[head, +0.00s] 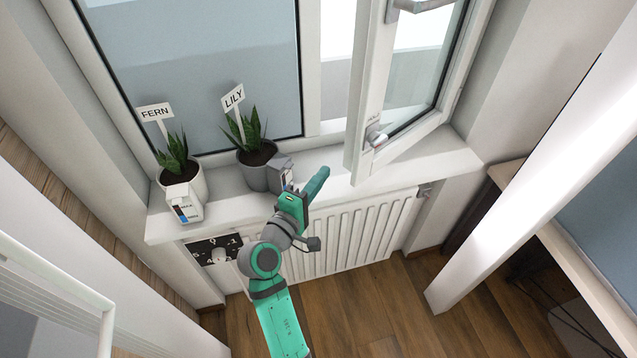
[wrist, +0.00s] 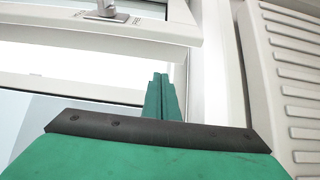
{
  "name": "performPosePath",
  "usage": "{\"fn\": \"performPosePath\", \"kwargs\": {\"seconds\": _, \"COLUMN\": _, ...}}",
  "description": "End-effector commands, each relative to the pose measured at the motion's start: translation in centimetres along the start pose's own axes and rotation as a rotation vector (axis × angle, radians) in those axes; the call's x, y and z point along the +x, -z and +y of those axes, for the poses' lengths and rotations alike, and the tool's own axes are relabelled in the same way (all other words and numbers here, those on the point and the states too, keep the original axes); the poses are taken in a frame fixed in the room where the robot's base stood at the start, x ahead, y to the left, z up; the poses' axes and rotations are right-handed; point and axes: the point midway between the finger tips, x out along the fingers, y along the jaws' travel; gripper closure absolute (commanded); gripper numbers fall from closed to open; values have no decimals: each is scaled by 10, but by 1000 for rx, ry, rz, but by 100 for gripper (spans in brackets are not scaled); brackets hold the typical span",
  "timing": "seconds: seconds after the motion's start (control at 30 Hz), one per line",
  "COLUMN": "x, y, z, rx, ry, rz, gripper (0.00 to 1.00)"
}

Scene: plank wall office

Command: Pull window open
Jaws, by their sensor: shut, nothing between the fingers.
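The white-framed window sash (head: 361,110) on the right stands swung inward at an angle, with a gap between it and the fixed pane at left. A grey handle (head: 415,5) is on the sash at the top edge of the head view. A silver-white fitting (head: 376,136) sits low on the sash. My gripper (head: 322,176) is above the front of the sill, left of and below the sash's free edge, apparently apart from it. In the wrist view its green fingers (wrist: 160,98) are together and empty, with a white frame and a handle (wrist: 105,11) beyond.
Potted plants labelled FERN (head: 184,180) and LILY (head: 255,165) stand on the white sill (head: 330,190), left of my gripper. A small white box (head: 184,204) stands before the fern. A ribbed radiator (head: 350,240) is below. A white post (head: 530,170) stands at right.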

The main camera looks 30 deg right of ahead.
Motion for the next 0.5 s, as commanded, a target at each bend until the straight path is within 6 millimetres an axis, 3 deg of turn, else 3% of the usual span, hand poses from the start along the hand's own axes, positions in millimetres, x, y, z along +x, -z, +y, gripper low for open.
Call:
{"fn": "performPosePath", "kwargs": {"seconds": 0.33, "x": 60, "y": -1, "z": 1, "rx": 1, "ry": -1, "rz": -3, "gripper": 100}}
{"fn": "performPosePath", "kwargs": {"seconds": 0.5, "x": 53, "y": -21, "z": -1, "rx": 1, "ry": 1, "rz": -1, "gripper": 100}}
